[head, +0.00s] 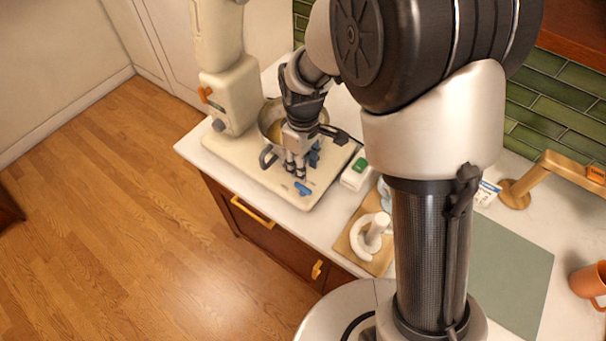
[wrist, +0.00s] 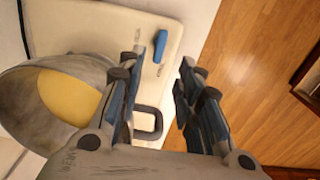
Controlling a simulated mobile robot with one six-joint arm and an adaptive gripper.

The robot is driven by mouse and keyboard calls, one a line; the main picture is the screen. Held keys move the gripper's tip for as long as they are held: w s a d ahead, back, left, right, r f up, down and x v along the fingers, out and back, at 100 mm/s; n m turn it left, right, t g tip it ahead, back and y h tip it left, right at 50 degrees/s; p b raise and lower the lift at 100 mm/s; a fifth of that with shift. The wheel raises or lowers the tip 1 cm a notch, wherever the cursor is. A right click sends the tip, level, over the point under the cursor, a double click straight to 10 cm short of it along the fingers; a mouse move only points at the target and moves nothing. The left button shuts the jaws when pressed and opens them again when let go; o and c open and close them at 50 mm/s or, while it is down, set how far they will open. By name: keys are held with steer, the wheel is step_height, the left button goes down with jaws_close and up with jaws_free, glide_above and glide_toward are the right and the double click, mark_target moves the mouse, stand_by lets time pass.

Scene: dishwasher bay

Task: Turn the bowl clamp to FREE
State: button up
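The bowl clamp is a small blue lever (head: 303,187) on the cream mixer base (head: 311,202), near its front right corner. It also shows in the wrist view (wrist: 160,46), with small dark markings beside it that are too small to read. My gripper (head: 296,172) points down over the base, between the bowl and the lever. In the wrist view my gripper (wrist: 159,68) is open with nothing between its fingers, and the lever lies beyond the gap between the fingertips. I cannot tell the fingertips' height above the base.
The metal bowl (wrist: 30,110) with yellow contents and a handle (wrist: 152,124) stands close beside my gripper. The mixer body (head: 232,104) rises behind left. A white box with a green switch (head: 357,172) and a wooden board (head: 348,246) with a white attachment are to the right.

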steer(key=shift+r, duration=1.45)
steer(key=s+d+r+m+t+b, duration=0.2)
steer(key=s+d+r+m+b, duration=0.25)
steer(key=s+d+r, duration=0.35)
steer(key=s+d+m+t+b, duration=0.1)
steer(key=s+d+m, duration=0.1)
steer(key=s, duration=0.4)
steer(key=s+d+r+m+t+b, duration=0.1)
steer(key=s+d+m+b, duration=0.1)
steer(key=s+m, duration=0.2)
steer(key=s, duration=0.2)
steer(key=shift+s+r+t, duration=0.25)
steer(key=shift+s+t, duration=0.05)
